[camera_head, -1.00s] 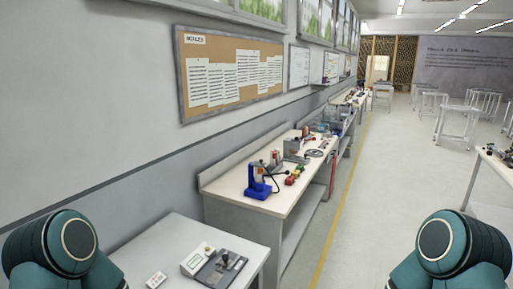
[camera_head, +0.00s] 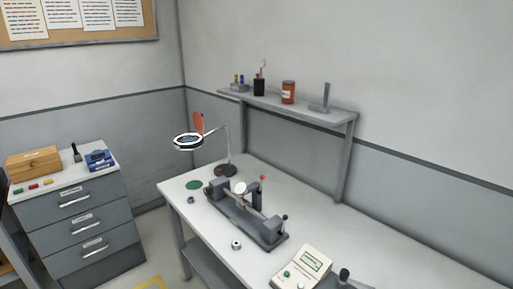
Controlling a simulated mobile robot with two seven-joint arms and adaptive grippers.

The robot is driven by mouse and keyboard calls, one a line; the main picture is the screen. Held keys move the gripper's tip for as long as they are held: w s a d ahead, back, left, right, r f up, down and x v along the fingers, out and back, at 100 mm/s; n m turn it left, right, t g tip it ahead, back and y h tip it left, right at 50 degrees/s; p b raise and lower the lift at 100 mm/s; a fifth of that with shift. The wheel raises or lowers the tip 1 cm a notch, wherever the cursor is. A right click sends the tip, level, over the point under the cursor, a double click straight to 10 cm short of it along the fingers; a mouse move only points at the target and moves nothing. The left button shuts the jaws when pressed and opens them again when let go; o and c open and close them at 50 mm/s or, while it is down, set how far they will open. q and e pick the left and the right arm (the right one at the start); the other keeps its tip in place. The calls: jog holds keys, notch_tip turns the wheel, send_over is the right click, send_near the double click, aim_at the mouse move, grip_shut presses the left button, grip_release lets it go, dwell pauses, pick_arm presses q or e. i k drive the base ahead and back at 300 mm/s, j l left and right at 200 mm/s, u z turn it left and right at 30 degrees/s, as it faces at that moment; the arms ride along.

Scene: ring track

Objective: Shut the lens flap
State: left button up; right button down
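A magnifier lamp (camera_head: 188,142) with a white ring head stands at the far left end of the grey workbench. Its orange-red lens flap (camera_head: 198,122) is raised, standing up at the back of the ring. A thin bent arm runs from the head down to a dark round base (camera_head: 226,170) on the bench.
The workbench (camera_head: 315,215) bears a dark bench instrument (camera_head: 245,215), a white box with a display (camera_head: 302,268) and small parts. A shelf (camera_head: 300,107) with bottles stands behind. A drawer cabinet (camera_head: 85,215) stands at the left. Some floor shows between cabinet and bench.

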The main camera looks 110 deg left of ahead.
aim_at(198, 121)
jog(key=l+u, duration=0.15)
jog(key=u, duration=1.25)
jog(key=j+u, duration=0.15)
jog(key=u, duration=2.4)
jog(key=i+j, duration=1.1)
jog(key=i+j+z, duration=0.5)
jog(key=j, duration=0.3)
